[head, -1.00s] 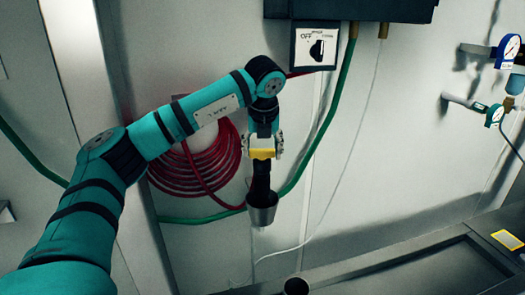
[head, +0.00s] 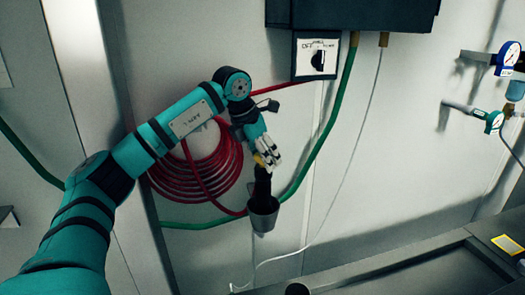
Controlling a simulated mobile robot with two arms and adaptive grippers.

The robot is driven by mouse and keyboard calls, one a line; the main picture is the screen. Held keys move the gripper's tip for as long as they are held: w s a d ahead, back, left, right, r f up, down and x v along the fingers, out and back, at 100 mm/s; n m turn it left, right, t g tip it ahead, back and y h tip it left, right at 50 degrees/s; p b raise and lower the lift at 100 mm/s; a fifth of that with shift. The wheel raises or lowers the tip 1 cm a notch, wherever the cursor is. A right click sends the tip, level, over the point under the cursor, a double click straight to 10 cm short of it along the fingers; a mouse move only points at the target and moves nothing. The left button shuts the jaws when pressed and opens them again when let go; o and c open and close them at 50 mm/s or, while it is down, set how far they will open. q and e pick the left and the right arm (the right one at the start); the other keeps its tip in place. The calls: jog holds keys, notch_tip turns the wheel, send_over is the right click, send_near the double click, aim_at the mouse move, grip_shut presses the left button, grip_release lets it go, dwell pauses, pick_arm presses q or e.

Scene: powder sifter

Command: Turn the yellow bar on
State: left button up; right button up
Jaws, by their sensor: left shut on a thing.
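My left gripper (head: 268,150) hangs in front of the wall, to the right of the coiled red hose. It is shut on a yellow piece, which I take for the yellow bar (head: 262,158), mostly hidden by the fingers. A dark part runs down from it into a small grey metal cup (head: 263,216); I cannot tell how these are joined. A white switch panel (head: 304,64) with an "OFF" label and a black knob (head: 318,60) is on the wall up to the right, apart from the gripper. My right gripper is not in view.
A dark box (head: 365,14) juts from the wall above the panel. The red hose (head: 185,185) and green hose (head: 325,135) run along the wall. Gauges (head: 508,55) are on pipes at the right. A grey counter (head: 420,262) lies below.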

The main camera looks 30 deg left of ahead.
pick_arm(q)
jog(key=m+h+p, duration=0.1)
jog(key=m+p, duration=0.1)
jog(key=m, duration=0.2)
jog(key=shift+a+r+g, duration=0.1)
jog(key=shift+g, duration=0.3)
jog(key=shift+m+h+p, duration=0.3)
jog(key=shift+p, duration=0.1)
jog(key=o, duration=1.2)
jog(key=v, duration=1.1)
jog(key=shift+r, duration=0.4)
jog(key=shift+a, duration=0.1)
